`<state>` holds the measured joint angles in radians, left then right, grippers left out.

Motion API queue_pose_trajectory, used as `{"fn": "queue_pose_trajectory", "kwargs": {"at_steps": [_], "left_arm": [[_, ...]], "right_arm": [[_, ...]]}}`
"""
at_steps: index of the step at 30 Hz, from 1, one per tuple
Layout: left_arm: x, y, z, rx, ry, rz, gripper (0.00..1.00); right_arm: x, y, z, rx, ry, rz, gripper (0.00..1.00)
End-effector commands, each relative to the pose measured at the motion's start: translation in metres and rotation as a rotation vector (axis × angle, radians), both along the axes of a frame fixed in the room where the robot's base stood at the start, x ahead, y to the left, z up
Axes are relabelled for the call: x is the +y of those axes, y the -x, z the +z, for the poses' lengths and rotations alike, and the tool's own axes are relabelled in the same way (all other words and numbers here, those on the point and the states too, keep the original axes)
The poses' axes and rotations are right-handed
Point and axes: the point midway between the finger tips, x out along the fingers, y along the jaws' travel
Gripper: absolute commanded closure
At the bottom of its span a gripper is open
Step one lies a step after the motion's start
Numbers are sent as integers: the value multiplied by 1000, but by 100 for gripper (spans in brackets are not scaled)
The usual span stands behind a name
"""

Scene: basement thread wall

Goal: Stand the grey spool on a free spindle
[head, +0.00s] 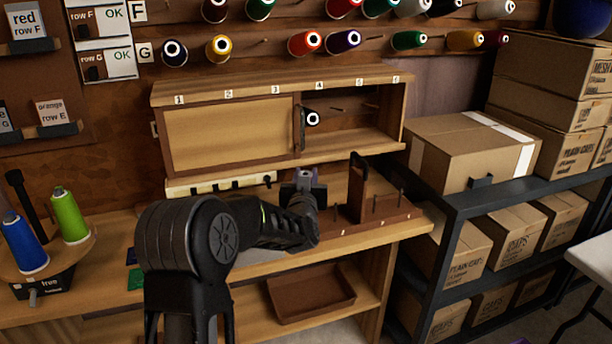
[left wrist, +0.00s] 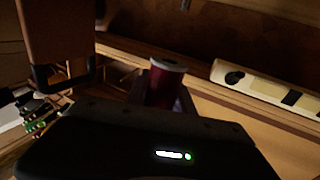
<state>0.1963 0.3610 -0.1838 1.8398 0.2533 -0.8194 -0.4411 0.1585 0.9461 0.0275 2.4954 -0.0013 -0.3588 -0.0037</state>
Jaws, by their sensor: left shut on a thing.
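My left gripper (head: 304,182) is over the bench in front of the cabinet, shut on a spool. That spool (left wrist: 164,82) looks dark red with a pale top in the left wrist view and stands roughly upright between the fingers. In the head view it is mostly hidden by the gripper. A light grey spool (head: 412,8) sits high on the wall rack. Bare spindles (head: 401,197) stand on a wooden block (head: 385,216) right of the gripper. A dark spool (head: 312,118) with a white end is in the open part of the cabinet. My right gripper is not in view.
A sliding panel (head: 230,135) covers the cabinet's left part. A tall brown upright (head: 358,187) stands between gripper and spindles. A pale strip (head: 220,186) with dark marks lies behind the arm; it also shows in the left wrist view (left wrist: 262,82). Boxes (head: 470,150) fill the right shelf.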

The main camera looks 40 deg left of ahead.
Motion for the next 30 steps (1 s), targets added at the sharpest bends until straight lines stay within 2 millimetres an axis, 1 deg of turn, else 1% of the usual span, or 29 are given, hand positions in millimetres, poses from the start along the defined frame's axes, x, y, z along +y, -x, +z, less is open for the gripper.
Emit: {"fn": "queue_pose_trajectory", "kwargs": {"at_steps": [1,23,24,30], "left_arm": [[0,0,-6,1,1,0,100],[-1,0,-81,2,1,-1,100],[-1,0,-86,1,1,-1,100],[0,0,-96,0,0,-1,100]], "right_arm": [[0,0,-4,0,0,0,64],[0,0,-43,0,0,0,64],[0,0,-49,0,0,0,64],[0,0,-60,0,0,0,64]]}}
